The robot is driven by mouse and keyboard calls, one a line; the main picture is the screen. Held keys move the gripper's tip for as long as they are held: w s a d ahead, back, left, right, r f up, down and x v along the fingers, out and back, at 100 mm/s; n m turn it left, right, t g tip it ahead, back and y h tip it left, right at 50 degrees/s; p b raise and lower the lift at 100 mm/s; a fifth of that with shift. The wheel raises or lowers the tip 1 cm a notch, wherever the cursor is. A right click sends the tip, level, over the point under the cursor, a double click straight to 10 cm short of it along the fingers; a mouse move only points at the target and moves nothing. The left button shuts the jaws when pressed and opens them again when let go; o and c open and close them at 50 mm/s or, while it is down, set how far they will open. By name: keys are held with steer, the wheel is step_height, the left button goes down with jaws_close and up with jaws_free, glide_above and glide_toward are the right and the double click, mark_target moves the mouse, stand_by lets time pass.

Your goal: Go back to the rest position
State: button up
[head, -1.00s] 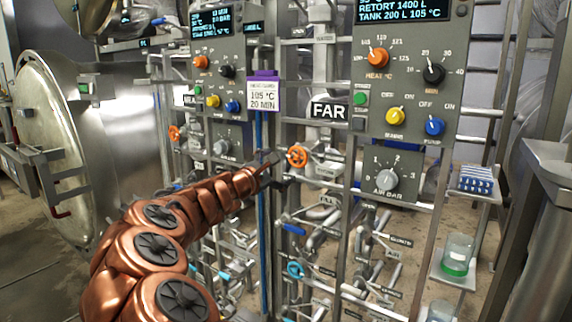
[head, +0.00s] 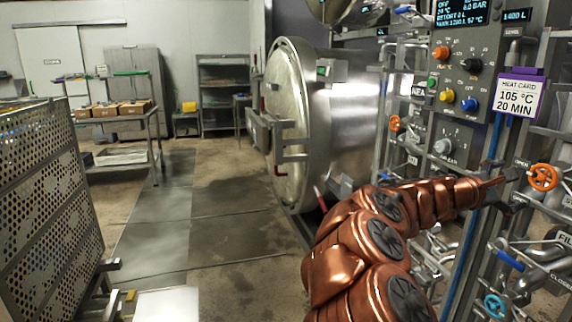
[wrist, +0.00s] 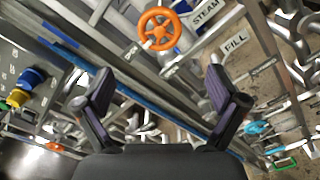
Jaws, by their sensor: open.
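My copper arm reaches from the bottom of the head view toward the valve rack at the right. My gripper (head: 508,188) is at its end, close to an orange handwheel (head: 543,177). In the wrist view my gripper (wrist: 160,100) has its two dark fingers spread wide with nothing between them. The orange handwheel (wrist: 158,28) shows beyond the fingertips there, apart from them.
A round retort door (head: 288,125) stands left of my arm. A control panel (head: 458,90) and a purple-topped heat card (head: 520,97) are on the rack. A perforated crate (head: 45,200) stands at the left. The floor (head: 215,200) between is clear.

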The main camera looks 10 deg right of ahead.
steer(key=s+a+f+m+g+y+p, duration=0.25)
steer(key=s+a+m+y+p, duration=0.2)
steer(key=s+a+m, duration=0.5)
steer(key=s+a+f+y+p, duration=0.1)
steer(key=s+a+f+y, duration=0.3)
steer(key=a, duration=0.7)
steer(key=s+a+f+y+p, duration=0.2)
steer(key=s+a+f+y, duration=0.2)
steer(key=s+a, duration=0.3)
steer(key=s+a+f+y+p, duration=0.2)
steer(key=s+a+f+y, duration=0.2)
steer(key=a, duration=1.3)
steer(key=shift+s+a+f+y, duration=0.2)
steer(key=shift+s+f+y, duration=0.1)
steer(key=shift+s+y, duration=0.5)
steer(key=shift+c, duration=0.3)
